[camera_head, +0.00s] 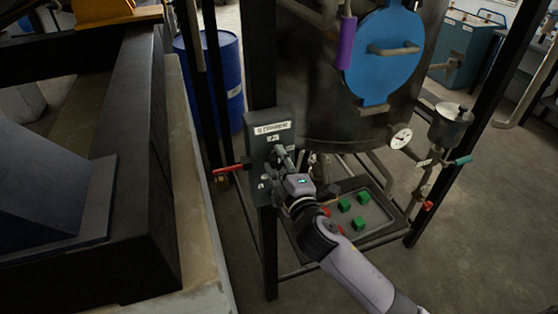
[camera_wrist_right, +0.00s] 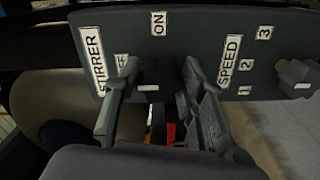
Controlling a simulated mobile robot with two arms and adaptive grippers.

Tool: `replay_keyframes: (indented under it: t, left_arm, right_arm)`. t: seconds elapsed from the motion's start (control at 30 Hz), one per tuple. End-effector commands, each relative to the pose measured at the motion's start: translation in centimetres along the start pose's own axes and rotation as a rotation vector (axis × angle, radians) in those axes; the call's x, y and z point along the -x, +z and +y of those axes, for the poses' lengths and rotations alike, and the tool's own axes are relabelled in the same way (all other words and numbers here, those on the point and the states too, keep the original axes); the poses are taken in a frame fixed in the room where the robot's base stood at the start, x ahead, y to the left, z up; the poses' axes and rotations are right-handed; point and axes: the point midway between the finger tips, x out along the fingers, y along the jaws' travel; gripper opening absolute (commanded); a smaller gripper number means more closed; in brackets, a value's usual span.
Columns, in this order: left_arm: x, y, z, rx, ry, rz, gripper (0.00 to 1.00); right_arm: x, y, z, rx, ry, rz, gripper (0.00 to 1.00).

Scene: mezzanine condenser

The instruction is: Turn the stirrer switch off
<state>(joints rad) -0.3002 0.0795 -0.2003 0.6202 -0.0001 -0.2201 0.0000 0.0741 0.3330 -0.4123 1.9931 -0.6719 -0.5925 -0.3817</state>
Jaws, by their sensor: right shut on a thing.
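The dark control panel labelled STIRRER (camera_head: 262,145) is fixed to a black post, left of the tank. In the right wrist view the panel (camera_wrist_right: 195,30) shows sideways, with an ON label, a partly covered OFF label and a SPEED scale. My right gripper (camera_head: 284,158) reaches the panel from the lower right. Its fingers (camera_wrist_right: 160,78) are shut on the dark stirrer switch (camera_wrist_right: 158,80), one on each side. A second knob (camera_wrist_right: 295,75) sits beside the speed numbers. My left gripper is not in view.
A red lever (camera_head: 230,168) sticks out left of the panel. A tray (camera_head: 345,184) with green and red blocks lies below the tank (camera_head: 315,105). A gauge (camera_head: 400,136) is at right. A blue drum (camera_head: 228,75) stands behind. Open floor lies at right.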

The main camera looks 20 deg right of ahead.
Motion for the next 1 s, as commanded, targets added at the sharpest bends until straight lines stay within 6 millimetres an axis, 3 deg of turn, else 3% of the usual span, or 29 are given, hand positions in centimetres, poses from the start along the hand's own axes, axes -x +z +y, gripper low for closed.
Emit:
replay_keyframes:
  t: [0.3, 0.33, 0.6, 1.0]
  left_arm:
    - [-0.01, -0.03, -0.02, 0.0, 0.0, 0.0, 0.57]
    - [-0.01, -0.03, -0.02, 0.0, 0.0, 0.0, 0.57]
    - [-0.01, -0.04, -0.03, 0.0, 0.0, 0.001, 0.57]
    - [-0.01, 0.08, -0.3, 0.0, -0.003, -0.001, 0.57]
  right_arm:
    - [0.02, 0.01, -0.1, 0.005, -0.001, 0.0, 0.09]
    - [0.02, 0.01, -0.1, 0.005, -0.001, 0.0, 0.38]
    - [0.01, 0.01, -0.06, 0.003, -0.001, 0.0, 0.56]
    - [0.71, 0.01, -0.11, 0.001, -0.002, 0.0, 0.57]
